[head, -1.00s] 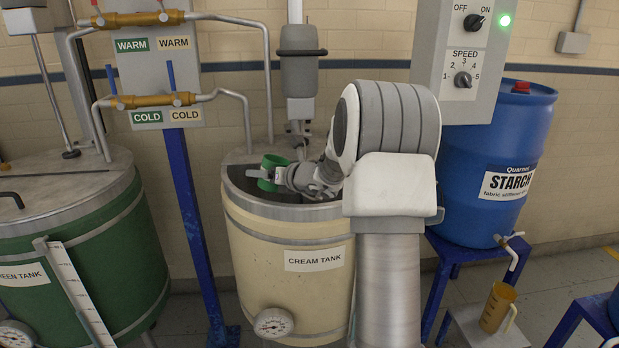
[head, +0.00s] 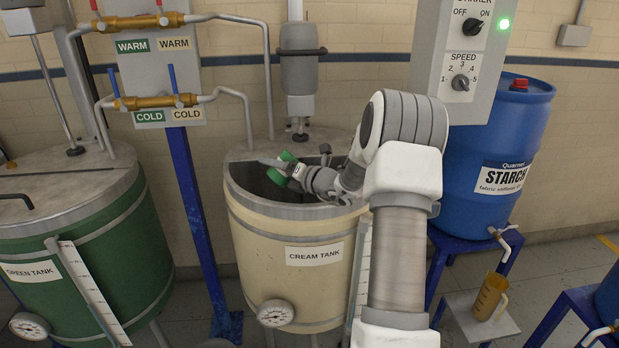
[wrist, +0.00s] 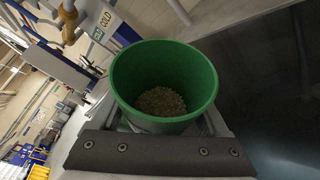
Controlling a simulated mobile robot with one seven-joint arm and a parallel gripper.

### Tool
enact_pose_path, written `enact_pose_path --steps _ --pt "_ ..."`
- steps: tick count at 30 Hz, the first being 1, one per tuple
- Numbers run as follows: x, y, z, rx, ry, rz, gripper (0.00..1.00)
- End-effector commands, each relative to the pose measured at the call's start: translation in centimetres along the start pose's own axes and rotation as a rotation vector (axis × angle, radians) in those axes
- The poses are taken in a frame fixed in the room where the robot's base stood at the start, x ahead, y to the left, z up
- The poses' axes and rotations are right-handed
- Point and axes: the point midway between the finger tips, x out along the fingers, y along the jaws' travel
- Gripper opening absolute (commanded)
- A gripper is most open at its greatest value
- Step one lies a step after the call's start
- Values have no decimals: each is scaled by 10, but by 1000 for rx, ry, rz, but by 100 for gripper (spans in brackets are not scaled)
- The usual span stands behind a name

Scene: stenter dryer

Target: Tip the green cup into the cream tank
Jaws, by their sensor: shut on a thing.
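My gripper (head: 285,167) is shut on the green cup (head: 277,178) and holds it over the open front half of the cream tank (head: 285,228). The cup looks tilted in the head view, partly hidden by my gripper's fingers. In the wrist view the green cup (wrist: 165,65) shows its open mouth, with brownish grains (wrist: 161,101) lying at its bottom. The dark inside of the cream tank (wrist: 270,85) shows to the right of the cup there. No grains are seen falling.
A mixer shaft (head: 300,75) comes down behind the opening. A green tank (head: 75,250) stands at left, with valve pipes (head: 157,102) on a blue post between the tanks. A control box (head: 465,60), a blue starch drum (head: 497,150) and an amber jug (head: 490,297) are at right.

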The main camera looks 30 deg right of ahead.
Motion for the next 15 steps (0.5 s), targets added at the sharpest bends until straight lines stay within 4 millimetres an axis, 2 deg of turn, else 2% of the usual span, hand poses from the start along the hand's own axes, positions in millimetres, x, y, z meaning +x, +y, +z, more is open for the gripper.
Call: enact_pose_path --steps 6,15 --pt "0 -4 -4 99 -19 41 21" --pt "-2 5 5 233 -46 99 21"
